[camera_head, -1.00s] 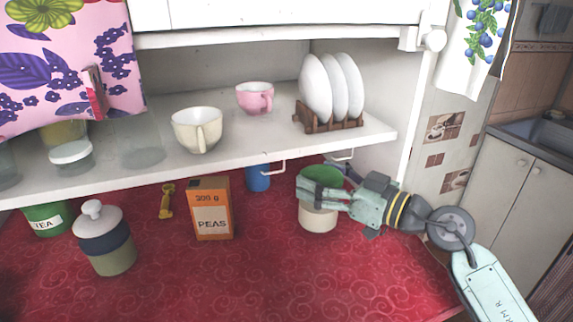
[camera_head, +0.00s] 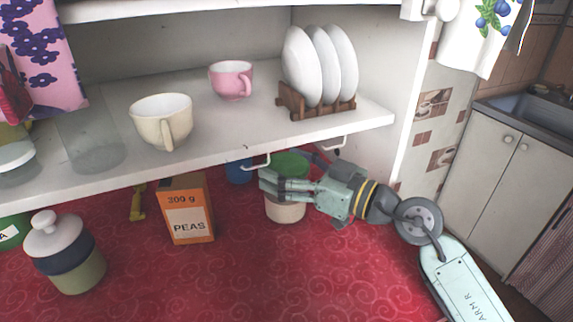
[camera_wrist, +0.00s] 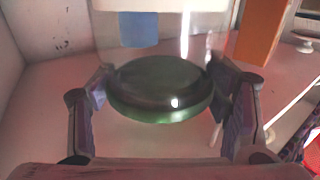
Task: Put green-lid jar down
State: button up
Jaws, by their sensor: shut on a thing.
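The green-lid jar (camera_head: 286,212) has a pale lower part and a green lid (camera_head: 291,162). It is upright over the red counter, below the shelf's front edge. My gripper (camera_head: 272,187) reaches in from the right and is shut on the jar, its fingers hiding the jar's middle. In the wrist view the green lid (camera_wrist: 160,92) and clear glass body (camera_wrist: 185,40) lie between my gripper's two fingers (camera_wrist: 160,100). I cannot tell whether the jar's base touches the counter.
An orange peas box (camera_head: 187,212) stands left of the jar, with a blue container (camera_head: 238,172) behind. The shelf (camera_head: 225,150) overhangs with hooks (camera_head: 258,162), cups and a plate rack (camera_head: 318,105). A lidded canister (camera_head: 68,255) stands far left. The front counter (camera_head: 270,280) is clear.

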jog(key=shift+s+f+b, duration=0.1)
jog(key=shift+f+b, duration=0.15)
jog(key=shift+b, duration=0.05)
jog(key=o, duration=2)
jog(key=shift+c, duration=0.2)
jog(key=shift+r, duration=0.2)
jog(key=shift+d+r, duration=0.1)
jog(key=shift+d, duration=0.05)
jog(key=b+v, duration=0.4)
jog(key=v, duration=0.7)
jog(key=shift+s+d+b, duration=0.25)
jog(key=shift+b, duration=0.05)
